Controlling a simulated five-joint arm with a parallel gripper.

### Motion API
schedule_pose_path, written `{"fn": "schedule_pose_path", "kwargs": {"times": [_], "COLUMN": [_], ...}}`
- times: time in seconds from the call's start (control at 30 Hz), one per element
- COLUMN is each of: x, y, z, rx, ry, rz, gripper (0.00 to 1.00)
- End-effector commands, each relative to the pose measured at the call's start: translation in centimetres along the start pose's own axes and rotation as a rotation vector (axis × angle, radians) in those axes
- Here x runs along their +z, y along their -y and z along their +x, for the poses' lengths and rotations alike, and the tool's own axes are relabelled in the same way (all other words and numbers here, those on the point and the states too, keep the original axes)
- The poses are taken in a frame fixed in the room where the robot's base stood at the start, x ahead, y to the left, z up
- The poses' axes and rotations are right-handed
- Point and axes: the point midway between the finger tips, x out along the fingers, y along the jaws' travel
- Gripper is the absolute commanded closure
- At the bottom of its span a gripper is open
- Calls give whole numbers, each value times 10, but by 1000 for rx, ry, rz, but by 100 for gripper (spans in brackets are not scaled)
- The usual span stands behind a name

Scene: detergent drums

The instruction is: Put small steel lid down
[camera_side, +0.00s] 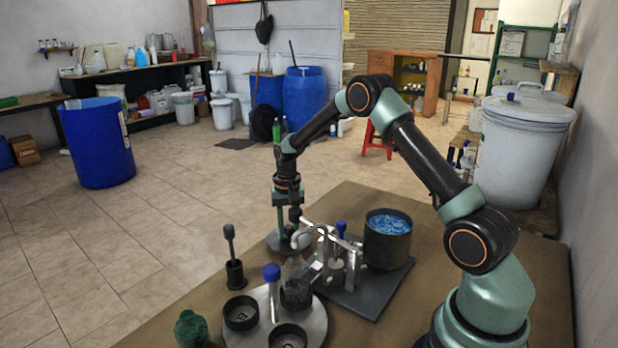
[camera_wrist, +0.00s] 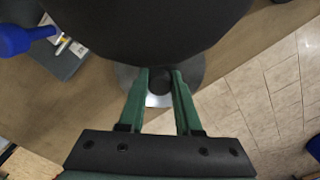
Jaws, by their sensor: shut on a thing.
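My gripper (camera_side: 290,222) points straight down at the far left part of the brown table. It is shut on the dark knob of the small steel lid (camera_side: 283,246), a round grey disc that lies flat and level under the fingers. In the wrist view my gripper (camera_wrist: 160,72) has its two green fingers on either side of the knob, and the lid (camera_wrist: 194,70) shows around them. A dark rounded shape hides part of the lid there. I cannot tell whether the lid touches the table or hangs just above it.
A dark pot of blue contents (camera_side: 388,222) stands on a dark plate (camera_side: 368,305) right of the lid, beside a metal stand (camera_side: 335,262). In front are a round steel tray (camera_side: 316,322) with jars and a blue-capped tube, and a dark upright tool (camera_side: 233,265). The table's far edge is close.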

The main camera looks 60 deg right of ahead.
Motion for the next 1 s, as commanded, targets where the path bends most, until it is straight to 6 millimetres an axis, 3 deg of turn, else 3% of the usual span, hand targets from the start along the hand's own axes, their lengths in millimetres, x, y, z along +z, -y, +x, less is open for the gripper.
{"fn": "schedule_pose_path", "kwargs": {"times": [0.67,0.7,0.73,1.0], "x": [0,0,0,0], "y": [0,0,0,0], "z": [16,16,16,16], "rx": [0,0,0,0], "ry": [0,0,0,-1], "rz": [0,0,0,0], "gripper": [100,52,41,37]}}
